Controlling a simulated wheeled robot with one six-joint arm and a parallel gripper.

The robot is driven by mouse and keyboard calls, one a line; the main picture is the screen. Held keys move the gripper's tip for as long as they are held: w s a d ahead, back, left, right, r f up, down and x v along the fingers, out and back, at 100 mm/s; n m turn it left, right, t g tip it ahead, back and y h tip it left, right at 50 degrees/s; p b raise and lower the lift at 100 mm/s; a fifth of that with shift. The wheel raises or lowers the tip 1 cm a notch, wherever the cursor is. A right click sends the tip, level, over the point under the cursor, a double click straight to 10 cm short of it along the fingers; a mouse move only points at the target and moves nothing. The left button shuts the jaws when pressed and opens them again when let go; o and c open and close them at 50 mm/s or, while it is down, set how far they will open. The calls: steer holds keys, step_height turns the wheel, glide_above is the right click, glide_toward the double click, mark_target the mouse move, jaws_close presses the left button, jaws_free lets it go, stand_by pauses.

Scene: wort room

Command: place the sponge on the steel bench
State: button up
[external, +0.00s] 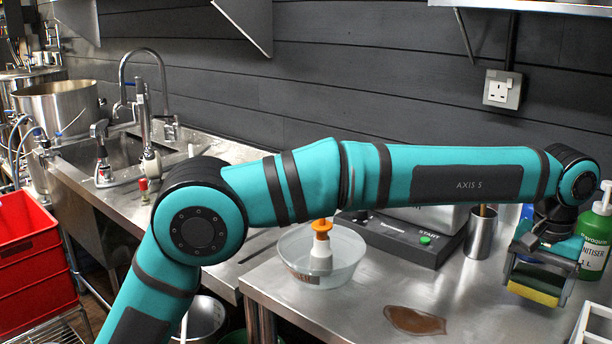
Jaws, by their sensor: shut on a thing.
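The sponge (534,295), yellow with a darker layer on top, is between the jaws of my gripper (540,280) at the right of the external view. The gripper is shut on it and points down. The sponge is over the right part of the steel bench (455,308). I cannot tell whether its underside touches the bench or hangs just above it. The jaws hide part of the sponge's top and sides.
A brown puddle (415,320) lies on the bench left of the sponge. A green sanitiser bottle (594,243), steel cup (482,235) and scale (398,235) stand behind. A clear bowl (290,255) holds an orange-topped bottle (321,250). A white rack (597,325) is at front right.

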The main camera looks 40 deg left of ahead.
mark_target(532, 298)
steer(key=shift+f, duration=1.8)
steer(key=o, duration=0.8)
steer(key=shift+f, duration=0.1)
step_height(532, 298, up, 12)
steer(key=shift+r, duration=0.1)
